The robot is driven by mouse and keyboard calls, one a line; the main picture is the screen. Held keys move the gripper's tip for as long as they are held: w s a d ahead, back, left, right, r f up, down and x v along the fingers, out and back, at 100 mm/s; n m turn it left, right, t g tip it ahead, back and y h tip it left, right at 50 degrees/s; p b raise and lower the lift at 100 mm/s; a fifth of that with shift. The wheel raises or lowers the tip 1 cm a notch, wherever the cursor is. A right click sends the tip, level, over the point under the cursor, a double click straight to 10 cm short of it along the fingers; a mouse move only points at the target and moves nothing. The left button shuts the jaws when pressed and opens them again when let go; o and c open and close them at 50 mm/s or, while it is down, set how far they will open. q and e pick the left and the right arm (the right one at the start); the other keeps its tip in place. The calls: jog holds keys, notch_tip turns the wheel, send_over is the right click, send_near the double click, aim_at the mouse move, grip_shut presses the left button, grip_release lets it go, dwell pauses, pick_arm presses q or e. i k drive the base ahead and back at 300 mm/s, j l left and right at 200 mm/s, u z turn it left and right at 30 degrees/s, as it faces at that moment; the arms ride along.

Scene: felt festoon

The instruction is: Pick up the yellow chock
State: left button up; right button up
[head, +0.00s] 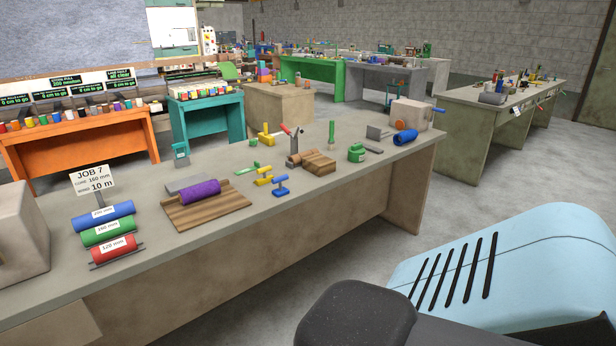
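Two yellow things stand on the long grey-beige workbench (330,195). A small yellow piece (264,177), which looks like the yellow chock, sits mid-bench between a green piece (247,168) and a blue piece (281,187) of similar kind. A second yellow thing (266,134), with a short upright part, stands farther back; I cannot tell exactly what it is. Neither of my grippers shows in the head view, and nothing touches the yellow pieces.
A purple roll (200,192) on a wooden board lies left of the chocks. Blue, green and red rolls and a JOB 7 sign (93,180) stand farther left. A wooden block (318,163) and a green tape dispenser-like thing (356,153) are right.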

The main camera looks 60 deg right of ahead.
aim_at(266, 180)
jog(key=z, duration=1.5)
jog(key=i+z, duration=0.2)
jog(key=i, duration=0.25)
jog(key=i+j+z, duration=0.25)
jog(key=i, duration=0.2)
jog(key=i+j+z, duration=0.2)
jog(key=i, duration=0.2)
jog(key=i+j+z, duration=0.2)
jog(key=i, duration=0.25)
